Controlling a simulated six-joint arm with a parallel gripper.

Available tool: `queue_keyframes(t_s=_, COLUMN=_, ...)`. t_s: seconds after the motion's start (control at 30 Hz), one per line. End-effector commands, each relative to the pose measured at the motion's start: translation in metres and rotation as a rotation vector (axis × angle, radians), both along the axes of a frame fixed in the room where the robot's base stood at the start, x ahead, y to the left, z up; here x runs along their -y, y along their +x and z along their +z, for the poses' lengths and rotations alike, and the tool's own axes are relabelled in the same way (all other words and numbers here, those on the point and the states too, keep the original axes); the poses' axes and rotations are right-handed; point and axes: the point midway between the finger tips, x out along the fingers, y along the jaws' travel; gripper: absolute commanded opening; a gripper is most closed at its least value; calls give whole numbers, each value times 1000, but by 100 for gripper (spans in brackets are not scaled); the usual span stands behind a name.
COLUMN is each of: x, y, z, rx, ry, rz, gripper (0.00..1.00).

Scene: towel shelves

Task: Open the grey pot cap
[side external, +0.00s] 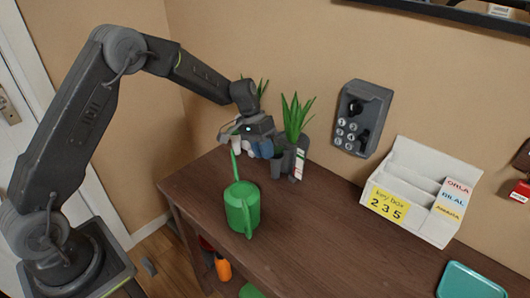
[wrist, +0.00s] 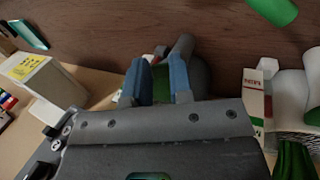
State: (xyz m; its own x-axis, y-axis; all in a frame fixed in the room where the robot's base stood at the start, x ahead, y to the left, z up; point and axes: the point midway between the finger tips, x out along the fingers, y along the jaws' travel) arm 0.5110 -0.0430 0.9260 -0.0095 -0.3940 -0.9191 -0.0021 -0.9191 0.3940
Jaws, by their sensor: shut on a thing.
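The grey pot (side external: 285,160) stands on the wooden table near the wall, with green leaves (side external: 297,115) above it. My gripper (side external: 262,149) has its blue fingers against the pot's left side in the side view. In the wrist view the two blue fingers of my gripper (wrist: 160,75) stand a little apart, with something green showing between them. Part of the grey pot (wrist: 199,78) shows beside the right finger, and a grey cylindrical part (wrist: 182,46) shows near its tip. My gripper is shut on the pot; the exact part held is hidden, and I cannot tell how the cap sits.
A green watering can (side external: 241,208) stands in front. A white card (side external: 299,167) is close to the pot. The key box (side external: 415,190) and a teal tray (side external: 472,282) are to the right. A keypad box (side external: 361,118) hangs on the wall. White pots (wrist: 286,90) are close by.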

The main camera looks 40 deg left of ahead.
Motion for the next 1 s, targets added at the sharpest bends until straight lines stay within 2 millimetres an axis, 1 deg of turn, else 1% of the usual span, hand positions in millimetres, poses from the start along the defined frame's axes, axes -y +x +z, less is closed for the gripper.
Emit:
queue_keyframes(t_s=0.03, x=-5, y=6, z=2, rx=19, ry=-43, rz=15, gripper=0)
queue_keyframes(t_s=0.6, x=-24, y=5, z=2, rx=17, ry=-576, rz=15, gripper=0)
queue_keyframes(t_s=0.8, x=-28, y=5, z=1, rx=16, ry=-733, rz=15, gripper=0)
queue_keyframes(t_s=1.0, x=-32, y=5, z=-1, rx=14, ry=-848, rz=15, gripper=0)
